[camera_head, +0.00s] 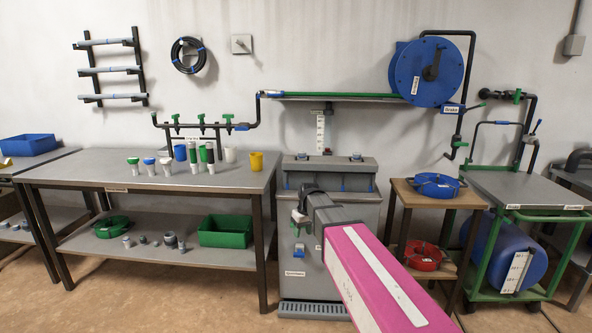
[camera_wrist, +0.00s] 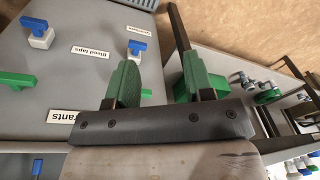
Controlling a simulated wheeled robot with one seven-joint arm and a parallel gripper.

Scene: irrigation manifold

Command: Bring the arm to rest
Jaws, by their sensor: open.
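My arm reaches from the lower right of the head view as a long pink link with a grey wrist (camera_head: 325,212) in front of the grey cabinet (camera_head: 325,270). In the wrist view my gripper (camera_wrist: 160,85) is open, its two green-padded fingers apart with nothing held between them. The cabinet face (camera_wrist: 85,20) shows in the wrist view with blue-handled taps (camera_wrist: 37,28) and labels. I cannot tell whether the fingers touch the cabinet.
The workbench (camera_head: 110,178) with several cups stands left, a green crate (camera_head: 226,231) on its lower shelf. A small wooden table (camera_head: 400,195) with blue and red coils and a green trolley (camera_head: 520,190) stand right. Floor shows in front of the bench.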

